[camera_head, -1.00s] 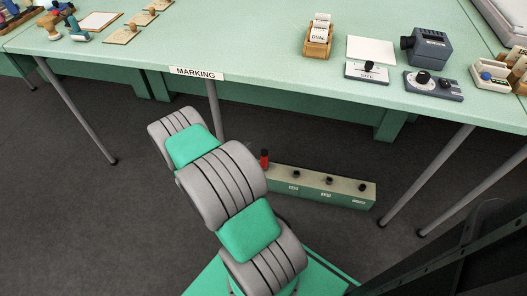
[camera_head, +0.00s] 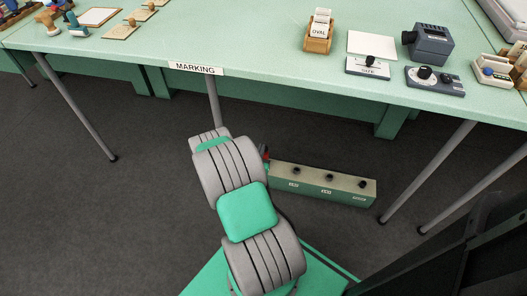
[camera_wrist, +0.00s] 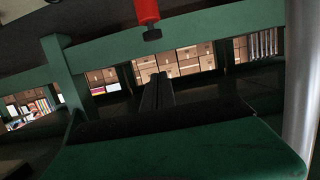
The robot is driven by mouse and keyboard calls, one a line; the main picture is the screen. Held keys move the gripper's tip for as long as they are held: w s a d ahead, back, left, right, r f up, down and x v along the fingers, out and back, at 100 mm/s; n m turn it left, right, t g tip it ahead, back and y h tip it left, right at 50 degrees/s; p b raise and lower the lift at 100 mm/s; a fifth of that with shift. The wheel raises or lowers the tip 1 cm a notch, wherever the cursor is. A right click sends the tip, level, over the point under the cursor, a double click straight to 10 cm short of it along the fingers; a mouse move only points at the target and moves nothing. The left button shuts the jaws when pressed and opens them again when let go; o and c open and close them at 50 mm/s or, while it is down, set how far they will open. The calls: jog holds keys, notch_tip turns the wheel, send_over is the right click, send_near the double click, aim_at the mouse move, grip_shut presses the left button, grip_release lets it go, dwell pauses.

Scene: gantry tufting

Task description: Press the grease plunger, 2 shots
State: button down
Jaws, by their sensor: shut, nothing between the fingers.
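A red cylinder (camera_head: 265,153), which looks like the grease plunger, stands at the left end of a low green box (camera_head: 325,193) under the table. My arm partly covers it in the head view. In the wrist view, a red cylinder with a black tip (camera_wrist: 148,12) shows at the top edge, its upper part cut off. My gripper (camera_wrist: 160,76) has its dark fingers together and empty, and its tips appear just below the black tip in the picture. I cannot tell whether they touch. The head view does not show my gripper, which is hidden behind my arm.
The box carries several black knobs (camera_head: 329,178). The green table (camera_head: 270,62) with a MARKING label (camera_head: 195,68) stands above, on grey legs (camera_head: 432,168). Stamps and small devices sit on it. In the wrist view, shelves of boxes (camera_wrist: 170,62) show behind. The grey floor left is clear.

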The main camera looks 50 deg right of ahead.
jog(key=w+d+f+b, duration=0.1)
jog(key=d+f+b, duration=0.1)
jog(key=f, duration=0.3)
jog(key=shift+x, duration=0.8)
jog(key=shift+r+b, duration=0.1)
jog(key=shift+b, duration=0.25)
jog(key=shift+f+b, duration=0.95)
jog(key=shift+b, duration=0.05)
jog(key=s+a+r+p, duration=0.3)
jog(key=a+r+p, duration=0.2)
jog(key=a, duration=0.3)
jog(key=shift+s+a+r+p, duration=0.3)
jog(key=shift+s+a+r, duration=0.05)
jog(key=shift+r, duration=0.55)
